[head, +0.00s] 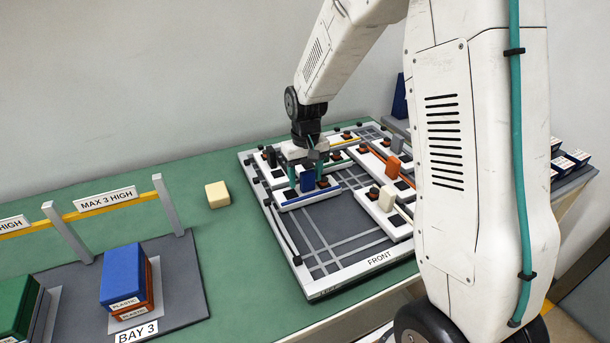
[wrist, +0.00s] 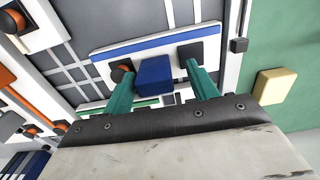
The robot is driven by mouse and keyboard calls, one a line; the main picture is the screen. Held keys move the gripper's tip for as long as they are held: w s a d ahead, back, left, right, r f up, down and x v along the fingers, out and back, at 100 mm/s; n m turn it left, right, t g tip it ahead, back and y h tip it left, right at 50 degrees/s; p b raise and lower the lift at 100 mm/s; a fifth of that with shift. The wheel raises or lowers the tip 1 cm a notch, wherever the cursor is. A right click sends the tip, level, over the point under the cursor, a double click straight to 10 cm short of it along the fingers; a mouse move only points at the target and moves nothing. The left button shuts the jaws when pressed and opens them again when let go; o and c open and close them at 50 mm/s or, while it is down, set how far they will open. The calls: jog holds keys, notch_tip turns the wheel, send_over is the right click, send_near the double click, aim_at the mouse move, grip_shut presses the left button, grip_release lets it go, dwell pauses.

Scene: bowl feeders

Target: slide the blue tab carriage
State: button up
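The blue tab carriage (head: 300,201) is a white plate with a blue stripe, lying on the grey track board. Its upright blue tab (head: 307,184) shows below my gripper (head: 306,179). In the wrist view the carriage (wrist: 200,43) spans the upper middle, with its blue block tab (wrist: 155,76) in the centre. My gripper (wrist: 160,70) is open, with one teal finger on each side of the tab. A gap shows on the right side; the left finger is closer to the tab, and I cannot tell whether it touches.
Other carriages with a cream tab (head: 387,198), an orange tab (head: 393,167) and a dark tab (head: 271,156) share the white-framed board (head: 325,285). A cream block (head: 217,195) lies on the green table to the left. Stacked boxes (head: 123,274) stand in Bay 3.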

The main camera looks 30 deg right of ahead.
notch_tip(320, 180, up, 8)
jog(key=shift+f, duration=0.1)
dwell(0.4)
dwell(0.4)
jog(key=shift+s+f, duration=0.15)
jog(key=shift+s, duration=0.2)
jog(key=s+a+r, duration=0.1)
jog(key=s+r, duration=0.2)
jog(key=s, duration=0.7)
jog(key=s+a+r+t, duration=0.1)
jog(key=s+r, duration=0.3)
jog(key=s, duration=0.6)
jog(key=s+a+r, duration=0.1)
jog(key=s+r, duration=0.3)
jog(key=s, duration=0.6)
jog(key=shift+s+r, duration=0.15)
jog(key=shift+s, duration=0.05)
